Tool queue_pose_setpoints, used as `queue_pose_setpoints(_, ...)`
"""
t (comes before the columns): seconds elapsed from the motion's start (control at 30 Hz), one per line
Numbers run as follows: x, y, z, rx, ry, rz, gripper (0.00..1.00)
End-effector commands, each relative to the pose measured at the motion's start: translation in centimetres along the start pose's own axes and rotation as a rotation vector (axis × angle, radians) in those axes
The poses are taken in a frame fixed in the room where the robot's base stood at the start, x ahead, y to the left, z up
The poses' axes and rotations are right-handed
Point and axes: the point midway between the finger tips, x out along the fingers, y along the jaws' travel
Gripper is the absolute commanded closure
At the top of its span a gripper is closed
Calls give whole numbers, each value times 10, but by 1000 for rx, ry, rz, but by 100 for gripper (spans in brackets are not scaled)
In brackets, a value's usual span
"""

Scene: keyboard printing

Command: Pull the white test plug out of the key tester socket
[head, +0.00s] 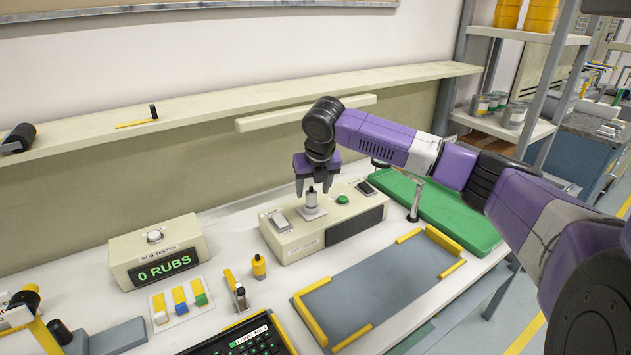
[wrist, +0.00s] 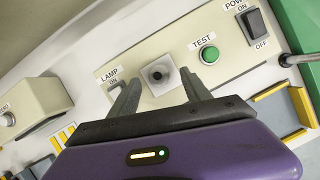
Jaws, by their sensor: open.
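The key tester (head: 322,224) is a cream box on the bench with a dark front panel. The white test plug (head: 311,201) stands upright on its top, in a pale square socket plate (head: 308,214). In the wrist view the plug (wrist: 158,74) shows end-on as a dark round top on the white plate. My gripper (head: 313,187) points down over the tester, open and empty. In the wrist view its fingertips (wrist: 159,84) lie to the left and right of the plug, with a gap on both sides. In the head view the tips are about level with the plug's upper part.
The tester's top also has a lamp switch (head: 279,221), a green test button (wrist: 209,55) and a black power switch (wrist: 256,22). A rub tester (head: 159,252) stands to the left. A green mat (head: 445,208) lies to the right, a grey tray (head: 378,290) in front.

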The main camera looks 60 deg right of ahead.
Motion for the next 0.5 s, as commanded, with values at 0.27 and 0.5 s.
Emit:
queue_pose_setpoints(0.27,31,0,0,1,2,-1,44)
queue_pose_setpoints(0.5,36,0,0,0,-1,0,44)
